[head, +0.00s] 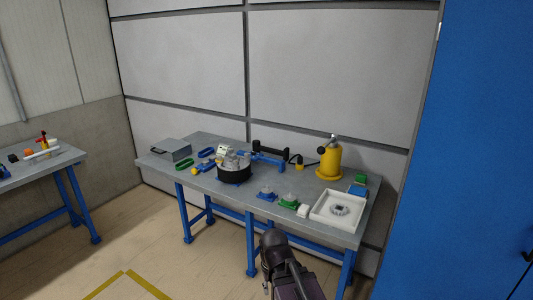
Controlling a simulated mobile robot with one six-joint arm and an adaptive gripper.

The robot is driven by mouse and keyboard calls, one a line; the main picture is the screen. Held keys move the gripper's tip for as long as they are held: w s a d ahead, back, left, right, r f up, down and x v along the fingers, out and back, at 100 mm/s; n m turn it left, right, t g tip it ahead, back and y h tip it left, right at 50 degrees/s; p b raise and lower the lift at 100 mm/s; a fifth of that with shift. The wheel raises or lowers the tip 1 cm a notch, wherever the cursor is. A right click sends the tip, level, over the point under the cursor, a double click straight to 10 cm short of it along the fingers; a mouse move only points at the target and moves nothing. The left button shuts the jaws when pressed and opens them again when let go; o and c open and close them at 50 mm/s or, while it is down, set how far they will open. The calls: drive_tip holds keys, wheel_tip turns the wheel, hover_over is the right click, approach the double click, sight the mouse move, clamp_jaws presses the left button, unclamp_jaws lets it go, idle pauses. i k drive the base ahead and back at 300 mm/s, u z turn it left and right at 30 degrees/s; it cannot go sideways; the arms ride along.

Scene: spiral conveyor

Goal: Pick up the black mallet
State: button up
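A long black object (270,150) lies near the back of the grey workbench (222,186), beside a blue bracket-like part. It has a thicker block at its left end and may be the black mallet, but it is too small for me to be sure. My dark arm rises from the bottom edge in front of the bench, well short of this object. No gripper fingers can be made out, and nothing is seen held.
A black round pot (235,174) stands mid-bench, with a yellow canister (329,162) at the back right. A white tray (321,216) is at the front right and a grey box (170,150) at the left. A tall blue panel (470,150) bounds the right side.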

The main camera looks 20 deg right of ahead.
sight(255, 143)
drive_tip(key=z, duration=1.35)
drive_tip(key=k, duration=0.1)
drive_tip(key=u, duration=3.1)
drive_tip(key=i, duration=2.5)
